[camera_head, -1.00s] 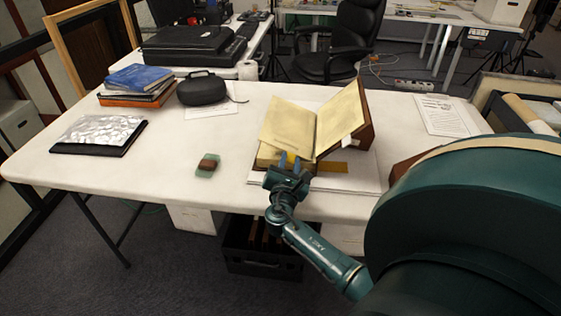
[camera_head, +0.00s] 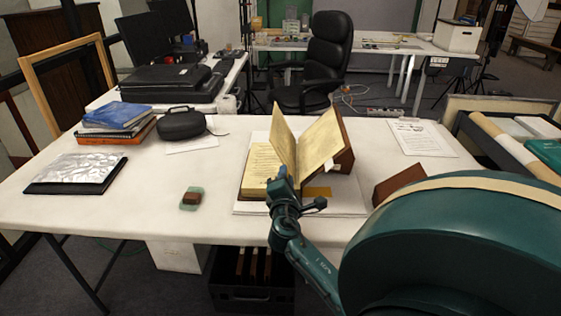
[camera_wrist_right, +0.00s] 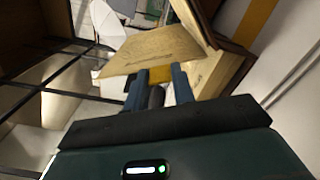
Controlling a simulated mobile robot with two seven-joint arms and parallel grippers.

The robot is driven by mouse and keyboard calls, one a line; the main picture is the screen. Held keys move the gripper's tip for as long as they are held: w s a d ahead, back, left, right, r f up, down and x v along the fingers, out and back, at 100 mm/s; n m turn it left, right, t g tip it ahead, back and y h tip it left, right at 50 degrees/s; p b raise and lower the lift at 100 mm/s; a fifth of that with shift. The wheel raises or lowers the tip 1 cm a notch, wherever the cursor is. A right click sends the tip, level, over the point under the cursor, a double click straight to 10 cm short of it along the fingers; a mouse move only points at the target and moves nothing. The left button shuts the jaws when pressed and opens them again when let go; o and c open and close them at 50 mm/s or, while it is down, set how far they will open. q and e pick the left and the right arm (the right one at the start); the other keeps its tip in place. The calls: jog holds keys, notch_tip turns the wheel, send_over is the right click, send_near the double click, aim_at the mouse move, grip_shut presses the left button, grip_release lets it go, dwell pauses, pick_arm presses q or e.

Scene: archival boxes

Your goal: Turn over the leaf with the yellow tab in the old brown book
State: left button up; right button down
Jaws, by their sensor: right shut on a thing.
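The old brown book (camera_head: 343,162) lies open on a white sheet on the table. One leaf (camera_head: 283,138) stands raised between the left page block (camera_head: 261,168) and the slanted right-hand pages (camera_head: 321,145). My right gripper (camera_head: 281,178) is at the book's near edge. In the right wrist view, its blue fingers (camera_wrist_right: 160,80) are shut on the yellow tab (camera_wrist_right: 160,74) at the edge of the leaf (camera_wrist_right: 150,50). In the head view the fingers hide the tab. My left gripper is not in view.
A small brown block on a green pad (camera_head: 191,198) lies left of the book. A black case (camera_head: 181,123), stacked books (camera_head: 118,118) and a silver-topped folder (camera_head: 77,172) are further left. A brown box (camera_head: 399,182) is to the right. The table's front middle is clear.

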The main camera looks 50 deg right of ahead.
aim_at(313, 177)
jog(key=shift+s+d+r+m+b, duration=0.15)
jog(key=shift+s+d+m+b, duration=0.5)
jog(key=shift+m, duration=1.25)
jog(key=shift+s+d+r+m+b, duration=0.15)
jog(key=shift+s+d+m+b, duration=0.15)
jog(key=shift+s+d+m, duration=1.15)
jog(key=shift+s+d+r+m+b, duration=0.15)
jog(key=shift+s+m+b, duration=0.35)
jog(key=shift+m, duration=1.85)
jog(key=c, duration=1.2)
grip_release()
jog(key=shift+f, duration=0.1)
jog(key=shift+o, duration=0.2)
jog(key=shift+s, duration=0.1)
